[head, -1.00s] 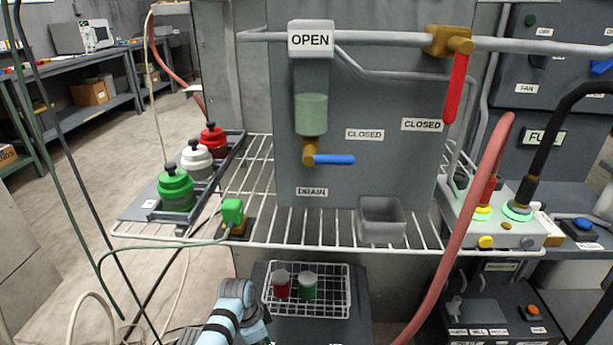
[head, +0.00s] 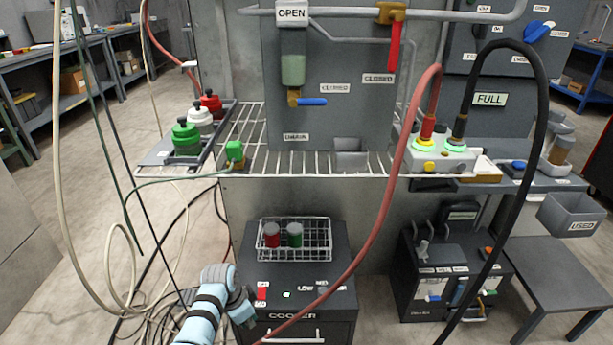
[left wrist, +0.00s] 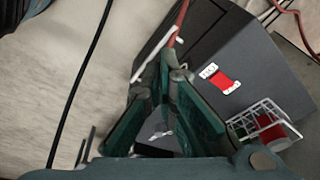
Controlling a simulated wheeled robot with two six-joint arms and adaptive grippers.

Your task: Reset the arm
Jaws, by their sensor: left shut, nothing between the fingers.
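My left arm, light blue with dark bands, comes in at the bottom of the head view. Its gripper (head: 243,310) is beside the front left corner of the black cooler (head: 338,290), left of its red switch. In the left wrist view the dark green fingers of my left gripper (left wrist: 168,68) meet at their tips, with nothing between them. The cooler's dark body (left wrist: 205,40) is beyond and to the right of the fingers there. My right gripper is in neither view.
A wire basket (head: 322,240) with a red and a green jar stands on the cooler. A wire shelf (head: 300,163) is above it. A red hose (head: 376,225) and a black hose (head: 528,165) hang across the right. Loose cables lie on the floor at left.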

